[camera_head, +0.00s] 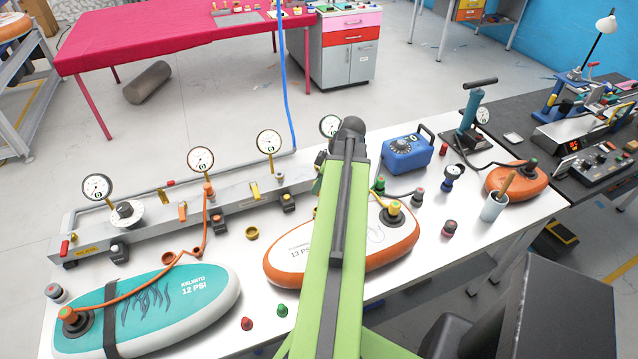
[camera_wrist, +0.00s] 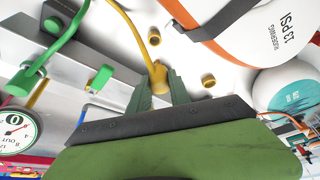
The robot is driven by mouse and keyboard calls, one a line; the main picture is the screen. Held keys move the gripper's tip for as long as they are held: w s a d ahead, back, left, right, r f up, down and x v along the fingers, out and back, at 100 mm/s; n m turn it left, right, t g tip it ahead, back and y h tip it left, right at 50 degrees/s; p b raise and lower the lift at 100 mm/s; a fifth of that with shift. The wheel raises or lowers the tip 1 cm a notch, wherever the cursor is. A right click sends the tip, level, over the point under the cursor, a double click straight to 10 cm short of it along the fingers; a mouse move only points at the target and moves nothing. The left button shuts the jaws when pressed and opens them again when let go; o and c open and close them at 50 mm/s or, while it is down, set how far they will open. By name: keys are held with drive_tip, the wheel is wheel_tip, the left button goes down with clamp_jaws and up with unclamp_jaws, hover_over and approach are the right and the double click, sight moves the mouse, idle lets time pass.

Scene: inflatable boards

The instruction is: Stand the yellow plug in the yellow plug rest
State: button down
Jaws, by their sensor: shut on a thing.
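My gripper (camera_wrist: 163,85) is shut on the yellow plug (camera_wrist: 159,72) in the wrist view, at the end of a yellow hose (camera_wrist: 132,25). Two small hollow yellow cups stand on the white table there, one above the plug (camera_wrist: 154,37) and one to its right (camera_wrist: 208,80). Either could be the yellow plug rest; I cannot tell which. The plug is apart from both in the picture. One yellow cup (camera_head: 252,233) shows in the head view, between the rail and the boards. My arm hides the gripper and the plug in the head view.
The metal rail (camera_head: 160,218) with gauges runs along the table's back. A teal board (camera_head: 150,310) and a white-orange board (camera_head: 290,262) lie in front. Red (camera_head: 247,323) and green (camera_head: 282,310) caps stand near the front edge. A blue pump box (camera_head: 407,153) is at right.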

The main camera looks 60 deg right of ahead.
drive_tip(key=shift+f+b, duration=2.8)
drive_tip(key=shift+f, duration=0.1)
drive_tip(key=shift+f, duration=0.1)
drive_tip(key=shift+f+b, duration=0.35)
drive_tip(key=shift+b, duration=0.1)
drive_tip(key=shift+f+b, duration=1.15)
drive_tip(key=c, duration=1.1)
unclamp_jaws()
drive_tip(key=shift+r, duration=0.1)
